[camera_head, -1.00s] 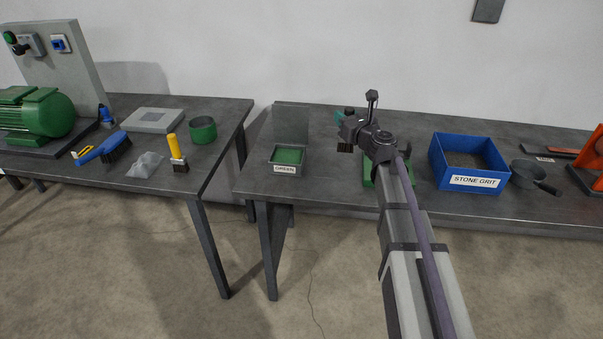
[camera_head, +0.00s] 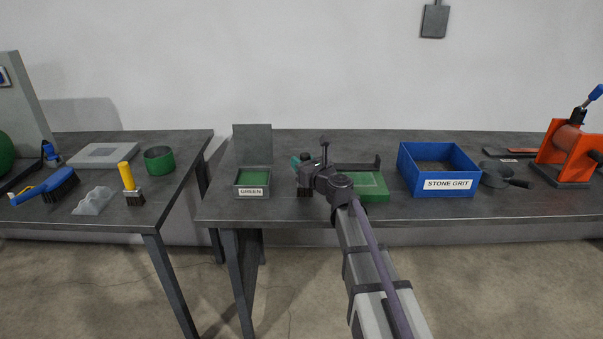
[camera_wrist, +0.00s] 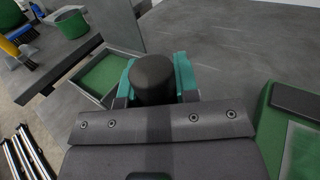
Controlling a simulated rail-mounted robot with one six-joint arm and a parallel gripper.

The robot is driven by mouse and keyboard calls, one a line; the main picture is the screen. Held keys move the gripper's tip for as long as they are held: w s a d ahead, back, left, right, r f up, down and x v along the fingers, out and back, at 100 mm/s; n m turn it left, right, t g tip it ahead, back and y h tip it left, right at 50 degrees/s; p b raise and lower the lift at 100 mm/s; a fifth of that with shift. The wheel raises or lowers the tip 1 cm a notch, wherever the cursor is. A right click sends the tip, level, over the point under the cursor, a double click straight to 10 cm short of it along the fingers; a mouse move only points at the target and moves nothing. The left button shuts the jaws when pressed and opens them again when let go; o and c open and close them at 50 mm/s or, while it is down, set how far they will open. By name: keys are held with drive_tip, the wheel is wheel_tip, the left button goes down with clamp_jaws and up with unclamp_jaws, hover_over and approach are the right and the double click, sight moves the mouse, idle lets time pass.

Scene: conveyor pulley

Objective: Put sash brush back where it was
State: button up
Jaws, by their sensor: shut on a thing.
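My gripper (camera_head: 301,172) is above the right table, between the green bin and the green box. In the wrist view its teal fingers (camera_wrist: 158,82) are shut on a dark round handle end (camera_wrist: 154,77), seen from above. Whether the bristles touch the table, I cannot tell. A yellow-handled brush (camera_head: 130,184) stands on the left table, and a blue brush (camera_head: 47,188) lies left of it.
The small bin marked GREEN (camera_head: 253,183) has a raised grey plate behind it. A green box (camera_head: 370,187) and a blue STONE GRIT bin (camera_head: 447,182) stand to the right, then a dark pan (camera_head: 496,174) and an orange stand (camera_head: 572,150). A gap separates the tables.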

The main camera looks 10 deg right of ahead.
drive_tip(key=o, duration=0.9)
drive_tip(key=v, duration=1.2)
drive_tip(key=s+a+f+n+g, duration=0.9)
drive_tip(key=s+f+n+g, duration=0.15)
drive_tip(key=n, duration=0.95)
drive_tip(key=s+d+f+n+g+h, duration=0.5)
drive_tip(key=s+f+n+g+h, duration=0.15)
drive_tip(key=s+n, duration=0.45)
drive_tip(key=shift+h, duration=0.25)
wheel_tip(320, 180, up, 19)
drive_tip(key=p, duration=1.9)
drive_tip(key=shift+w+r, duration=0.1)
